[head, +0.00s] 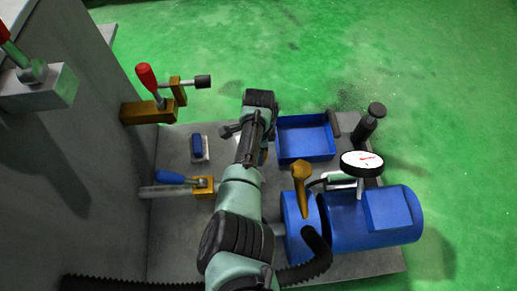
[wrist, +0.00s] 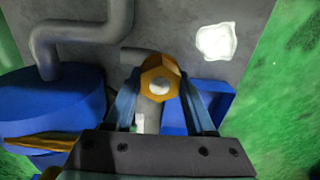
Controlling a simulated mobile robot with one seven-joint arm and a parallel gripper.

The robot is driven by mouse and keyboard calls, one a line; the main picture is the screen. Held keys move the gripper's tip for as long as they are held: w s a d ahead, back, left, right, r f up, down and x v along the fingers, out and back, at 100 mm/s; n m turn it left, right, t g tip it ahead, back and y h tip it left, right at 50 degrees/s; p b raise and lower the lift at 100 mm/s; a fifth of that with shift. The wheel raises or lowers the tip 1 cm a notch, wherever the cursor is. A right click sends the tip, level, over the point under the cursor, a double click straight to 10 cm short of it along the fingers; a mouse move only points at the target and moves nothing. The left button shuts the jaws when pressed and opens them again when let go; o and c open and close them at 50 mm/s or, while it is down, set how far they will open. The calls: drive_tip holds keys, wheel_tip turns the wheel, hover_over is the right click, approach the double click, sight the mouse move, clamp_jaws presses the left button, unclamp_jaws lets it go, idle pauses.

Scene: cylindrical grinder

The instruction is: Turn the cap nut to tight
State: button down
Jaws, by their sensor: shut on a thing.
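The cap nut (wrist: 160,80) is a brass-coloured hexagonal nut with a pale round centre. In the wrist view it sits between the two fingers of my gripper (wrist: 160,90), one on each side. My gripper is shut on it. A grey surface with a pipe lies behind the nut. In the head view my arm reaches up the middle of the picture, and I cannot make out the nut there.
In the head view a blue tray (head: 305,140) lies right of my arm. A blue motor (head: 375,220), a brass lever (head: 302,180) and a white dial gauge (head: 362,162) stand at lower right. A blue-handled valve (head: 175,179) and a red-handled lever (head: 147,78) are at left.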

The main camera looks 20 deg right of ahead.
drive_tip(key=shift+d+m, duration=0.1)
drive_tip(key=shift+m, duration=0.2)
drive_tip(key=shift+c, duration=1.2)
unclamp_jaws()
drive_tip(key=shift+r, duration=0.15)
wheel_tip(320, 180, up, 13)
drive_tip(key=p, duration=0.9)
drive_tip(key=shift+f, duration=0.2)
